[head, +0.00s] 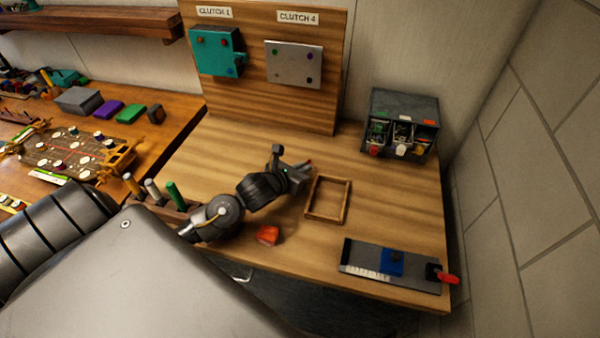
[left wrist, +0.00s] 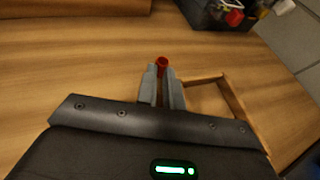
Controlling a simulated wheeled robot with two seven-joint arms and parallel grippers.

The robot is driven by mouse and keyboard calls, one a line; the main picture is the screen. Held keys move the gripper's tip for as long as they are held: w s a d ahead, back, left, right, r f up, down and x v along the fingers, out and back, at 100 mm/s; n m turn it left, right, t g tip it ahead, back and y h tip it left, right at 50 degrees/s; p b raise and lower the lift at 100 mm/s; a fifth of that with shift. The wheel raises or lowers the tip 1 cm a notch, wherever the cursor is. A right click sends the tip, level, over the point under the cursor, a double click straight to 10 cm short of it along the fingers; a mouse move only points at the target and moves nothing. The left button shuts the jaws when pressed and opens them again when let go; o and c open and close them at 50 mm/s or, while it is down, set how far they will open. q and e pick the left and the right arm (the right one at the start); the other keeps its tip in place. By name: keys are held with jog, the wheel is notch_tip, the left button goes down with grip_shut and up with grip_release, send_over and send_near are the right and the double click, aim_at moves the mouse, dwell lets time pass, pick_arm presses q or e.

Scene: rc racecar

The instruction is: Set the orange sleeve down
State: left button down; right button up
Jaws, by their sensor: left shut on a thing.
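My left gripper (head: 303,168) reaches over the workbench from the left, just left of and above a small square wooden frame (head: 347,202). It is shut on the orange sleeve, a small red-orange ring (left wrist: 162,62) at the fingertips (left wrist: 161,84) in the left wrist view. In the head view only a small reddish bit of the sleeve (head: 309,162) shows; the fingers hide the rest. I cannot tell its exact height above the wood. The frame looks empty; its edge also shows in the left wrist view (left wrist: 234,98). My right gripper is not in view.
An orange block (head: 268,235) lies near the front edge. A grey plate (head: 362,257) with a blue slider is front right. A dark bin unit (head: 404,104) stands back right. Tool handles (head: 173,194) stand left by my arm. The wood behind the frame is clear.

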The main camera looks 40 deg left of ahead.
pick_arm(q)
jog(key=shift+f+p, duration=0.5)
jog(key=shift+f, duration=1)
jog(key=shift+f, duration=0.2)
jog(key=c, duration=1.8)
grip_release()
jog(key=shift+r, duration=0.1)
